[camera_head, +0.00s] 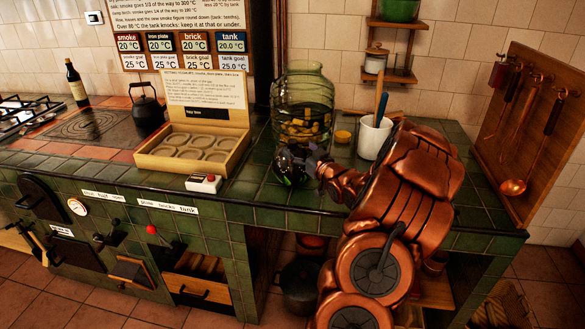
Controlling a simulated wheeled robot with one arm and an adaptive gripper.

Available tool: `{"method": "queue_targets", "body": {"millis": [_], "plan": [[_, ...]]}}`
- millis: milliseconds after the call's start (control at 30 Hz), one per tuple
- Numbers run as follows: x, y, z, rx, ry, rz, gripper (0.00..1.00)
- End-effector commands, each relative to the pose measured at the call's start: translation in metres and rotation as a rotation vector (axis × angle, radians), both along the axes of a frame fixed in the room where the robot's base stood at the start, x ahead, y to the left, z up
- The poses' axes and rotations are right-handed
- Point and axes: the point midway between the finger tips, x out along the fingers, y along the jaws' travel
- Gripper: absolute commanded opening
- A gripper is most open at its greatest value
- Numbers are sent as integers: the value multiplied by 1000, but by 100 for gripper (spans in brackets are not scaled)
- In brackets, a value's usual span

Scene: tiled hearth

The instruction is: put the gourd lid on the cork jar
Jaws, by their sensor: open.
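My copper-coloured arm reaches in from the lower right over the green tiled counter. My gripper (308,166), dark and small in view, is open at the front of the large glass jar (305,88); I cannot tell whether it touches anything. The glass jar is greenish and holds yellow and brown pieces; its lower part is dark and partly hidden. I cannot identify the gourd lid for sure. A small yellow piece (342,136) lies right of the glass jar. A small jar with a brownish top (376,62) stands on the wall shelf; I cannot tell if it is the cork jar.
A wooden tray (150,160) with round hollows and a sign stands left of the glass jar. A white switch box (205,183) sits at the front edge. A white pot (374,138) with utensils stands behind my arm. A black kettle (147,112) is farther left.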

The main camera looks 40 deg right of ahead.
Motion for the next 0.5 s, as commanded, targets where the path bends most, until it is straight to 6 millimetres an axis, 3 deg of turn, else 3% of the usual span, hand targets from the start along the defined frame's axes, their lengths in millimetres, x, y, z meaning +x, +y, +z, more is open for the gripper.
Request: {"method": "queue_targets", "body": {"millis": [233, 500], "plan": [[29, -1, 1, 0, 1, 3, 87], [39, -3, 0, 0, 1, 2, 87]]}}
